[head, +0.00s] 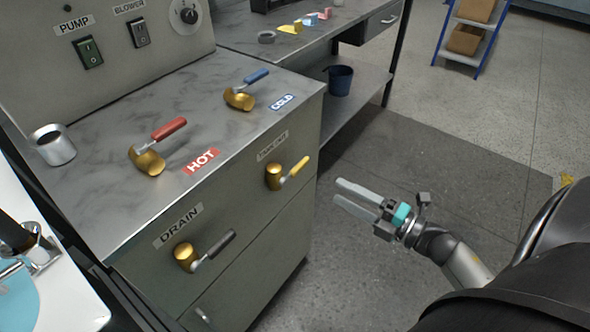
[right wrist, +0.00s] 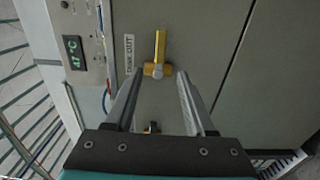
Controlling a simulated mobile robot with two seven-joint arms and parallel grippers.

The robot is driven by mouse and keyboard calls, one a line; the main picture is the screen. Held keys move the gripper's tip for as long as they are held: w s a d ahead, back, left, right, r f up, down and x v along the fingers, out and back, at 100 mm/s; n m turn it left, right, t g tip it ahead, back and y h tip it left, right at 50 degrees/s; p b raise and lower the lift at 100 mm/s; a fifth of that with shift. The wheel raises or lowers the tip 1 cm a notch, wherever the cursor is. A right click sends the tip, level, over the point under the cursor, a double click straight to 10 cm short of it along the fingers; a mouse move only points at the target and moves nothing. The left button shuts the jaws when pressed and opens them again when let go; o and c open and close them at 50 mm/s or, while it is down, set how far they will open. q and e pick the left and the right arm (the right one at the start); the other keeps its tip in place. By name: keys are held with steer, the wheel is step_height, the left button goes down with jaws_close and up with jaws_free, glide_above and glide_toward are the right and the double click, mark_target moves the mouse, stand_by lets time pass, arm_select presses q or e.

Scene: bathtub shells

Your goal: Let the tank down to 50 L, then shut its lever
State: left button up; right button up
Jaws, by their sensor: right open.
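The tank valve is the brass valve with a yellow lever (head: 299,167) on the cabinet front, below a label that seems to read TANK OUT (head: 273,146). The yellow lever (right wrist: 160,46) also shows in the right wrist view, with its brass body (right wrist: 153,70) between the fingertips in the picture. My right gripper (head: 338,191) is open and empty, to the right of the lever and apart from it, fingers towards the cabinet. A small green-lit display (right wrist: 74,51) shows in the wrist view; I cannot read litres on it. My left gripper is out of view.
The DRAIN valve (head: 186,255) has a grey lever on the same front. The HOT valve (head: 150,160) and COLD valve (head: 240,99) stand on the cabinet top by a metal cup (head: 54,145). A bench with a blue bucket (head: 340,79) stands behind.

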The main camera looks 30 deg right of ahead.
mark_target(300, 170)
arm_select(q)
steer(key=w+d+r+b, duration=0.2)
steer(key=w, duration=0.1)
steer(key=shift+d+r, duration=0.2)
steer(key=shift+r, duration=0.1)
arm_select(e)
steer(key=x, duration=1.3)
steer(key=shift+d, duration=0.15)
jaws_close()
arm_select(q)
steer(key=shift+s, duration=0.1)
